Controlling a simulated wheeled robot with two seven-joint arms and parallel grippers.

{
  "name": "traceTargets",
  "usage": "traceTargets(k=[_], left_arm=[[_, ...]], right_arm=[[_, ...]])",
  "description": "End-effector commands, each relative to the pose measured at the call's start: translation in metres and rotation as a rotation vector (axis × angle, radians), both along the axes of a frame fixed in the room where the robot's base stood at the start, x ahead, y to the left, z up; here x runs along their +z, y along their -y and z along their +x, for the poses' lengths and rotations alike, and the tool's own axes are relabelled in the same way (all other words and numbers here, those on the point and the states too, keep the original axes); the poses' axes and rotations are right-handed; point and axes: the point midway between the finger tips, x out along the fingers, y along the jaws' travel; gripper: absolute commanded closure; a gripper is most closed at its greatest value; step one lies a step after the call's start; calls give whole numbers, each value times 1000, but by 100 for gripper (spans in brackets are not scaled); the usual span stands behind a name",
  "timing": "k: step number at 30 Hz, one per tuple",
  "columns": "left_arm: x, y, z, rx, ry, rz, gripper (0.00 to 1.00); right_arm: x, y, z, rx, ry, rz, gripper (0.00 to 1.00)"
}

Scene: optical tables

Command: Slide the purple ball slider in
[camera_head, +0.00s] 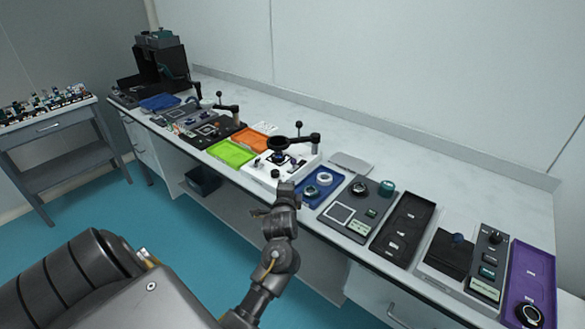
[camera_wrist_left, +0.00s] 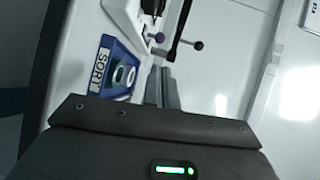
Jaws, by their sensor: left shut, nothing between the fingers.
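In the left wrist view a small purple ball (camera_wrist_left: 159,37) sits at the edge of a white device, just beyond my fingers. The white device (camera_head: 258,170) also shows in the head view, where I cannot clearly pick out the purple ball. My left gripper (camera_wrist_left: 161,88) is shut and empty, its fingers pointing toward the balls and apart from them. In the head view my left gripper (camera_head: 287,190) is at the table's front edge, in front of the device.
A blue tray marked SORT with rings (camera_head: 311,199) lies right of the white device. Green (camera_head: 229,153) and orange (camera_head: 249,139) trays lie to its left. Grey and black panels and a purple tray (camera_head: 536,272) stand further right. The table's back strip is mostly clear.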

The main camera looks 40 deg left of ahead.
Motion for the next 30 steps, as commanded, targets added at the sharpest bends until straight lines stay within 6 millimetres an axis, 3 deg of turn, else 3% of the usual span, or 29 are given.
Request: traceTargets(k=[5,21,30], left_arm=[[-3,-11,15,1,-1,1,100],[-22,-68,97,0,0,-2,100],[-26,-78,111,0,1,-2,100]], right_arm=[[0,-1,0,0,1,1,100],[4,-3,1,-1,2,5,100],[5,-3,1,-1,1,4,100]])
